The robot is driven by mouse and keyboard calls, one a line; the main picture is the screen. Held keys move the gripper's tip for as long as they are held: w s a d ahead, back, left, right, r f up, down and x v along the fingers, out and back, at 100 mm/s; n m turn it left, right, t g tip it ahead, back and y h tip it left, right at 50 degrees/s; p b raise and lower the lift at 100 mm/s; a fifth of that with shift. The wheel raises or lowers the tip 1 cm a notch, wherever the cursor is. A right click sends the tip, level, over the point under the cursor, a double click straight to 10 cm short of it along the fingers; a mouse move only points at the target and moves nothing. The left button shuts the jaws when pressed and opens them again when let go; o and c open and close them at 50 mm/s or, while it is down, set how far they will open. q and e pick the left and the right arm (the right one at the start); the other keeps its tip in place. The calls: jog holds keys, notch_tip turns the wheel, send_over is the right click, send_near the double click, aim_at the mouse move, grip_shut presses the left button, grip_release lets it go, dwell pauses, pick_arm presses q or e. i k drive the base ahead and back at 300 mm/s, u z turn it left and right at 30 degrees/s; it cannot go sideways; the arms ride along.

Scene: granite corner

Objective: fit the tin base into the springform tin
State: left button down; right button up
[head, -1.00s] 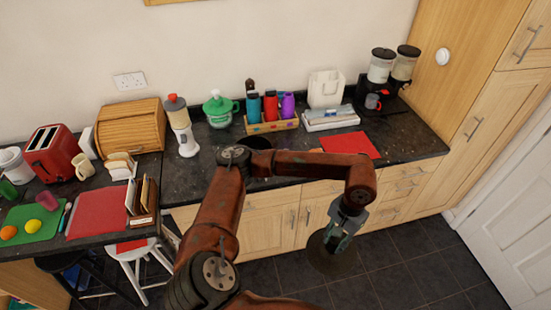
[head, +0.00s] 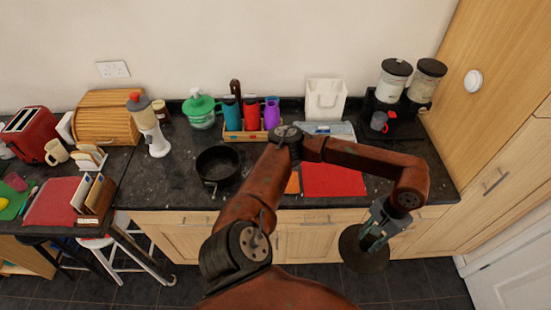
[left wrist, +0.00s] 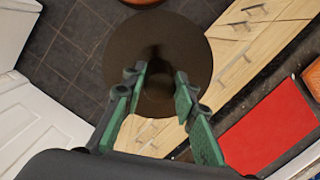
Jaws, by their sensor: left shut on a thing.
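The tin base (head: 358,258) is a dark flat disc. In the left wrist view the tin base (left wrist: 190,35) spreads out beyond the green fingers (left wrist: 161,78). The springform tin (head: 217,166) is a black round tin standing on the counter, left of my left arm and well to the left of the gripper. My right gripper is not in view.
A red mat (head: 334,180) lies on the counter behind my left arm. A wooden rack of bottles (head: 250,135) and a white bag (head: 326,100) stand at the back. A blender-like bottle (head: 152,130) stands left of the tin. The granite (head: 160,185) left of the tin is clear.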

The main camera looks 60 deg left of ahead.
aim_at(217, 150)
jog(key=i, duration=0.15)
jog(key=u, duration=1)
